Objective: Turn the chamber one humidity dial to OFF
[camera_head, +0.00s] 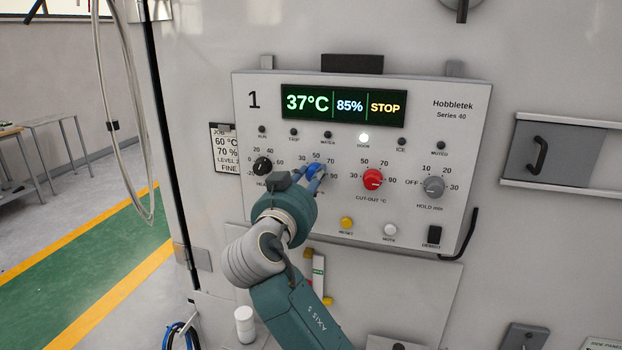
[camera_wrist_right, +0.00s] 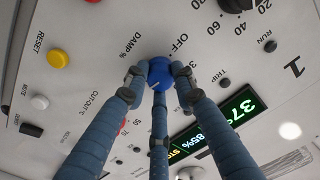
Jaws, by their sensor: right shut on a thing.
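The blue humidity dial (camera_head: 314,170) is on the chamber one control panel (camera_head: 440,115), between the black dial and the red dial. My right gripper (camera_head: 313,181) is shut on this dial, its fingers around the knob. In the right wrist view the fingers of the gripper (camera_wrist_right: 160,80) close around the blue dial (camera_wrist_right: 158,67), beside the labels "DAMP %" and "OFF". The dial's pointer is not clear in either view. In the head view my gripper hides the lower part of its scale. The display (camera_head: 343,105) reads 37°C, 85% and STOP. My left gripper is not in view.
A black dial (camera_head: 262,166) is left of the blue one; a red dial (camera_head: 373,179) and a grey dial (camera_head: 433,187) are right of it. Below are a yellow button (camera_head: 346,223), a white button (camera_head: 390,230) and a black switch (camera_head: 434,235). The door lamp (camera_head: 364,138) is lit.

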